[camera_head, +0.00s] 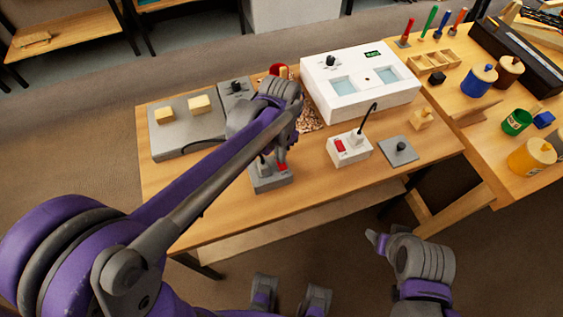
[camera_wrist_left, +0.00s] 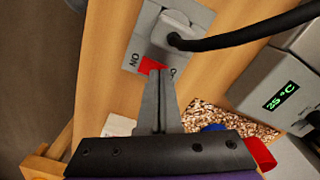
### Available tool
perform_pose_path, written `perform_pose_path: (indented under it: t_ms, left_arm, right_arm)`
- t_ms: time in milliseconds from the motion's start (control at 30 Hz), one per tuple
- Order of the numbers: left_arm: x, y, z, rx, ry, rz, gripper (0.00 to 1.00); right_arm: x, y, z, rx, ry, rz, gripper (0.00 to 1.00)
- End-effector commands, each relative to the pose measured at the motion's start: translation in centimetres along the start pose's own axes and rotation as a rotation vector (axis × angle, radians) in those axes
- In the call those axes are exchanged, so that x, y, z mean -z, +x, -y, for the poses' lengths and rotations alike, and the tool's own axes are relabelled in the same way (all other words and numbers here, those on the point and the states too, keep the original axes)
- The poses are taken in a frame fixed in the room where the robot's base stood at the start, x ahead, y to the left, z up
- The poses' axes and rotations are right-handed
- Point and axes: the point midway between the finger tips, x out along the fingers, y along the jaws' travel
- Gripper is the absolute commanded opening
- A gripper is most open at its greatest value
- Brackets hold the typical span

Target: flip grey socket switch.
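The grey socket (camera_head: 270,182) sits near the front edge of the bench, partly hidden by my left arm. In the left wrist view the socket (camera_wrist_left: 143,48) shows a grey plug with a black cable and a red switch (camera_wrist_left: 152,64) between ON and a partly covered label. My left gripper (camera_head: 282,166) is at this switch. In the wrist view its fingers (camera_wrist_left: 156,76) are together, with nothing visible between them, and the tips overlap the switch's edge; contact cannot be told. My right gripper (camera_head: 378,239) is off the bench's front edge, its opening unclear.
A white socket (camera_head: 348,149) with a red switch and plug stands to the right, beside a grey plate (camera_head: 398,152). A white box (camera_head: 358,91) with a display stands behind. A grey hotplate-like unit (camera_head: 186,139) is at the left. Wood chips (camera_wrist_left: 232,122) lie near the gripper.

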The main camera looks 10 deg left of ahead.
Motion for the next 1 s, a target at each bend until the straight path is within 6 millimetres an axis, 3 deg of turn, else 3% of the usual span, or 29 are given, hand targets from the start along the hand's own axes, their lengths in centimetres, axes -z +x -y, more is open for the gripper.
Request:
perform_pose_path:
  t_ms: [267,1000]
  left_arm:
    - [0.0,-0.7,0.0,0.000,0.000,0.000,0.00]
    - [0.1,-6.7,0.0,0.000,0.000,-0.001,0.00]
  right_arm:
    - [0.3,-0.5,0.0,0.000,0.000,-0.002,0.66]
    - [3.3,-4.1,0.0,0.000,0.000,-0.024,0.66]
